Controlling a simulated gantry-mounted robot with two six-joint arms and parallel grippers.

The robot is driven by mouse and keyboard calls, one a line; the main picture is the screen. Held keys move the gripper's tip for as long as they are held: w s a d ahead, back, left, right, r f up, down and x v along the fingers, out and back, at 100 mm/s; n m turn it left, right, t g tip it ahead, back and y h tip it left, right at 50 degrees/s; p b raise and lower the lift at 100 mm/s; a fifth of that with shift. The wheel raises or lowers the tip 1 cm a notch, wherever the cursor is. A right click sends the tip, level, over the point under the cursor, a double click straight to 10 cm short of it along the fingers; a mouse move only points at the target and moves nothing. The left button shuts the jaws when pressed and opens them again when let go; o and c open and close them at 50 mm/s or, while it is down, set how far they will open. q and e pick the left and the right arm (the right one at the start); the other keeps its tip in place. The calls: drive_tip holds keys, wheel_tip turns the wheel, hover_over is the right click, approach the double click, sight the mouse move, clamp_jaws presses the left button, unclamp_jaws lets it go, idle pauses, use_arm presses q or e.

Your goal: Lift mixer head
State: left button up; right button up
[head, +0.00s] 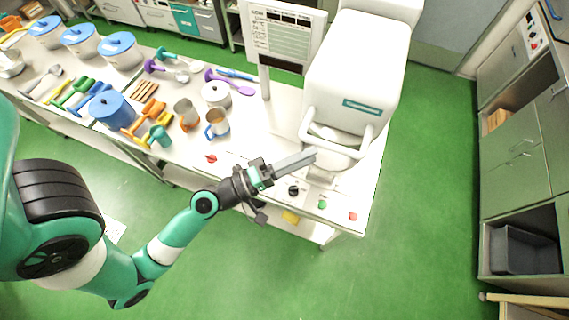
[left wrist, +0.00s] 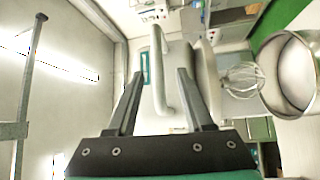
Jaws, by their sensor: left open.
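The mixer head (head: 350,75) is a white rounded block with a teal label, at the back right of the table in the head view. A white U-shaped handle (head: 336,150) sticks out from its front; in the left wrist view the handle (left wrist: 161,75) appears between my finger lines. My left gripper (head: 308,157) is open and empty, just in front of the handle. Its two fingers (left wrist: 160,72) show apart in the left wrist view. I cannot tell whether they touch the handle. The whisk (left wrist: 242,79) and metal bowl (left wrist: 291,75) show there too. My right gripper is not in view.
A sign board (head: 281,32) on a post stands left of the mixer. Small red, black and green knobs (head: 322,204) sit along the table's front edge. Pots, a blue-handled mug (head: 217,124) and several utensils fill the table's left side. Green floor (head: 430,180) is open at right.

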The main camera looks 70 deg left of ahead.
use_arm(q)
drive_tip(key=s, duration=0.1)
drive_tip(key=s+b, duration=0.1)
drive_tip(key=s, duration=0.1)
drive_tip(key=s+b, duration=0.1)
drive_tip(key=s, duration=0.1)
drive_tip(key=shift+s+f, duration=0.1)
drive_tip(key=shift+f, duration=0.25)
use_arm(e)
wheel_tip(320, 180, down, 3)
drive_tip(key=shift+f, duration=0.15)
